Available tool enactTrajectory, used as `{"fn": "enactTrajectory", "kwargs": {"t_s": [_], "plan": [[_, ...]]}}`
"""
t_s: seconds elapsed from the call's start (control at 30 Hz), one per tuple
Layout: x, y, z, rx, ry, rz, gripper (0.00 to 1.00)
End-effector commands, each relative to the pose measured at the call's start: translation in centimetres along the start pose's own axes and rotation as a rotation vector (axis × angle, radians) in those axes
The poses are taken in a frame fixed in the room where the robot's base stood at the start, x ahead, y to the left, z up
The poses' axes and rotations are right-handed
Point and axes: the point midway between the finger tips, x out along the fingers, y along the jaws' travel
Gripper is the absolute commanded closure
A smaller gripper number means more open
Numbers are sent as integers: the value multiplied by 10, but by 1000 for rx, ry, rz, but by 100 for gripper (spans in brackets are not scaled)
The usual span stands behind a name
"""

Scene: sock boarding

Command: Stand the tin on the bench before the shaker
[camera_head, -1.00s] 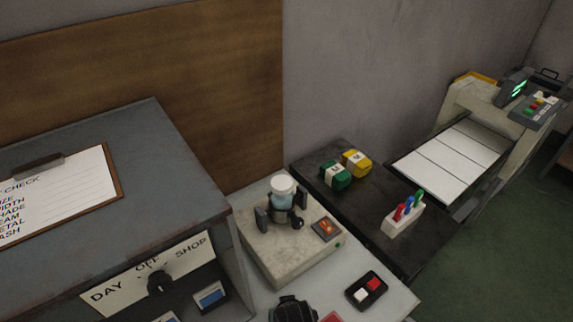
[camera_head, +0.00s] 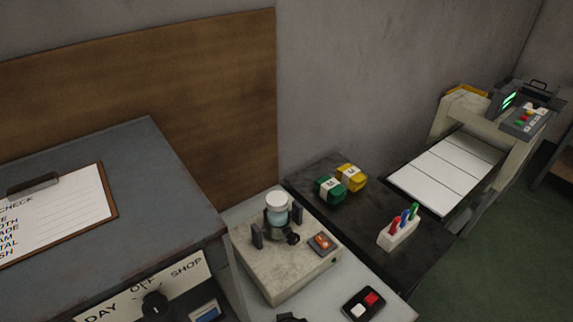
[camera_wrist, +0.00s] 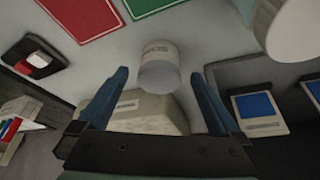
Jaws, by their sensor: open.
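A pale tin (camera_wrist: 158,78) with dark print on its side shows in the wrist view, above the grey-white bench (camera_wrist: 95,65). My open gripper (camera_wrist: 158,76) has one blue finger on each side of it, with gaps on both sides. I cannot tell for sure whether its base touches the bench. A beige, labelled box, likely the shaker, shows behind my fingers in the wrist view (camera_wrist: 145,112). The tin is not visible in the head view.
A black tray (camera_head: 364,304) with a red and a white piece lies right of the shaker. Green (camera_head: 329,189) and yellow (camera_head: 351,177) bundles and a marker holder (camera_head: 398,233) stand beyond. A grey cabinet (camera_head: 120,215) borders the left. A large white rounded thing (camera_wrist: 292,30) is near the wrist camera.

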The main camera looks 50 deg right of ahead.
Motion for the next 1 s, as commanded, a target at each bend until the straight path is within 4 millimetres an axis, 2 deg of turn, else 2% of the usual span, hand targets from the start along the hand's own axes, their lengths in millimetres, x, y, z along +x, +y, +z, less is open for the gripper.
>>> {"fn": "enactTrajectory", "kwargs": {"t_s": [0.2, 0.43, 0.6, 1.0], "plan": [[-42, 0, -1, 1, 3, 0, 0], [-73, 0, 0, 1, 1, 0, 0], [-83, 0, 0, 0, 0, 0, 0], [-83, 0, 0, 0, -1, 0, 0]]}}
